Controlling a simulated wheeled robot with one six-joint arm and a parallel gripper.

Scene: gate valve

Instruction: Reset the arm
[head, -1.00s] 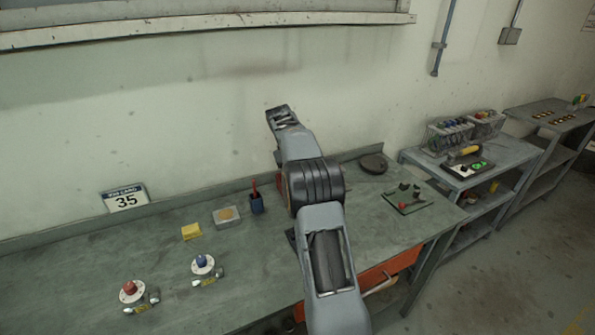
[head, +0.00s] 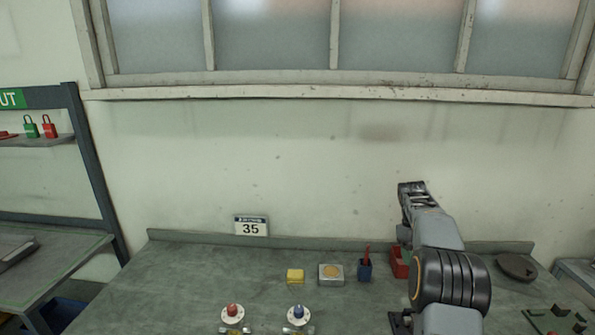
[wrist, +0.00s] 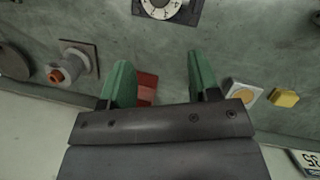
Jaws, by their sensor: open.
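My arm (head: 440,240) stands folded upright over the right part of the bench in the head view. My gripper does not show clearly there. In the wrist view my gripper (wrist: 160,78) is open, with two green fingers apart and nothing held between them. A red box (wrist: 148,88) lies beyond the fingers, partly hidden by the left one; it also shows beside my arm in the head view (head: 399,264). A grey fitting with an orange end (wrist: 75,66) is left of the fingers. A white dial (wrist: 165,8) is at the top edge.
A "35" card (head: 250,226) stands at the wall.

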